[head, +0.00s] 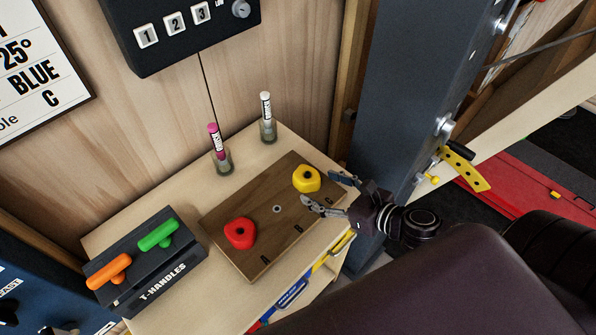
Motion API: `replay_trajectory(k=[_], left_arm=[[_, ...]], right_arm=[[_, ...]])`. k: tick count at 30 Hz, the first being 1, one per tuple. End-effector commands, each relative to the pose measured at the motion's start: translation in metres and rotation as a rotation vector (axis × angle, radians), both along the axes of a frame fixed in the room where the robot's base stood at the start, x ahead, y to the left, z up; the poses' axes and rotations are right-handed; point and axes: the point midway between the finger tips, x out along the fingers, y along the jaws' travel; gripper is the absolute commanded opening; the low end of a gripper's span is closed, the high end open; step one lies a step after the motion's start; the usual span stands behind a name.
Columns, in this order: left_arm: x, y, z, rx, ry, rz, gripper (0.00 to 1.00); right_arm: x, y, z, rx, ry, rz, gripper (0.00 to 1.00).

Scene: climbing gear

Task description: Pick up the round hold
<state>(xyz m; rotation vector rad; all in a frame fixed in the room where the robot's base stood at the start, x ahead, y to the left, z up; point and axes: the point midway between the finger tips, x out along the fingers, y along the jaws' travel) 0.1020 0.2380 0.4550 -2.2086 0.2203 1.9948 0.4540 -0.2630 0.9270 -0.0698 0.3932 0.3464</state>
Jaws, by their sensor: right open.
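A yellow climbing hold (306,179) with a dark central hole sits on the far right part of a brown wooden board (227,208). A red climbing hold (240,233), also with a central hole, sits on the board's left part. Both look rounded with blunt corners, and I cannot tell for sure which is the round hold. My right gripper (321,190) is open and empty. Its two fingers point left, close beside the yellow hold on its right; I cannot tell whether they touch it. My left gripper is not in view.
The board lies on a pale wooden shelf top (123,229). A black T-handle box (150,283) with an orange and a green handle stands at left. Two markers (215,142) (266,110) stand in small glass holders behind the board. A dark upright post (405,100) rises at right.

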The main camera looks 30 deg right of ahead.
Motion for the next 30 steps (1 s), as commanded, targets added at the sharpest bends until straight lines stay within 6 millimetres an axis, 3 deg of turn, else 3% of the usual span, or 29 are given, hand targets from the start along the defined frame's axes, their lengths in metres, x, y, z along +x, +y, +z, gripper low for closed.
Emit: replay_trajectory(k=[10, 24, 30], left_arm=[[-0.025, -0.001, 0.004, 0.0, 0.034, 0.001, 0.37], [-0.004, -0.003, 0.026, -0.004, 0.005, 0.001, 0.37], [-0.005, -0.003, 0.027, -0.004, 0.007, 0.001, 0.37]], right_arm=[[0.02, 0.006, -0.007, -0.001, -0.001, 0.0, 0.66], [0.063, 0.015, -0.019, 0.001, -0.001, -0.001, 0.66], [0.068, 0.018, -0.024, 0.0, 0.001, 0.001, 0.66]])
